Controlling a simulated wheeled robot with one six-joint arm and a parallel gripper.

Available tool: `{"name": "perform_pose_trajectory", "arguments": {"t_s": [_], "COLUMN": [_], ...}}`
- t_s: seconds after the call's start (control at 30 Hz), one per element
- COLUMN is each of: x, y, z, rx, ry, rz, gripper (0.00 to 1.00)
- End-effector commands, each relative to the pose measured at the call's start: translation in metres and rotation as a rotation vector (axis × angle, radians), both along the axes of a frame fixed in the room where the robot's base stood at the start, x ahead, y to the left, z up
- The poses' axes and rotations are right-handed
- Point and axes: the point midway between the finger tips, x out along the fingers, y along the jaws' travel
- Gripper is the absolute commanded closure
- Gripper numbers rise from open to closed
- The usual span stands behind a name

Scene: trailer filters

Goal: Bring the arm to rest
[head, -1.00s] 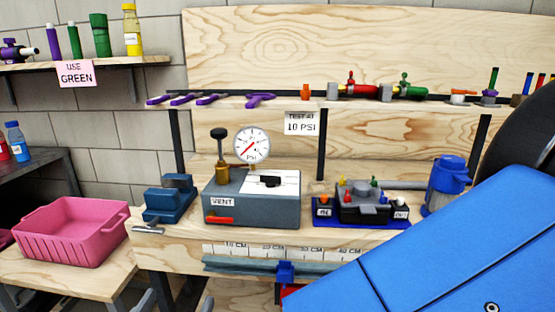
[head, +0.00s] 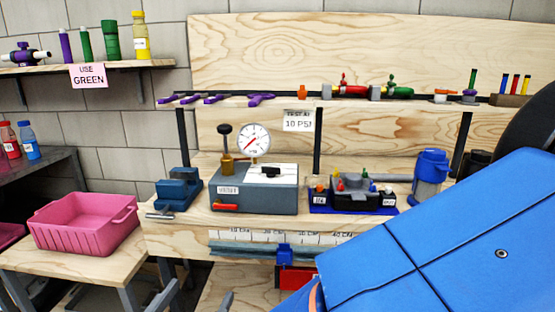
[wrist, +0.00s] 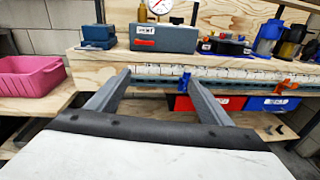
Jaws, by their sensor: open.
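My gripper (wrist: 160,85) shows in the wrist view with its two grey fingers spread wide. Nothing is between them, and it is empty. The fingers point at the front edge of the wooden workbench (wrist: 85,62), apart from it as far as I can tell. In the head view my blue arm (head: 470,240) fills the lower right and hides that part of the bench. My gripper is not visible in the head view.
On the bench stand a grey test box (head: 255,200) with a gauge (head: 254,139), a blue vise (head: 178,192) and a blue pump (head: 431,172). A pink basket (head: 85,225) sits on a low table at left. Red and blue bins (wrist: 265,102) hang under the bench.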

Motion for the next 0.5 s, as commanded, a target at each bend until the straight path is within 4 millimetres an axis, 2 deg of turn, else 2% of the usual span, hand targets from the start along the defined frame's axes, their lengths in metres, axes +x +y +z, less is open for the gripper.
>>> {"name": "perform_pose_trajectory", "arguments": {"t_s": [0.27, 0.37, 0.5], "x": [0.037, 0.054, 0.077], "y": [-0.045, -0.071, -0.116], "z": [-0.005, -0.009, -0.016], "rx": [0.081, 0.131, 0.227], "ry": [0.076, 0.113, 0.178], "rz": [-0.125, -0.195, -0.320], "gripper": [0.27, 0.27, 0.27]}}
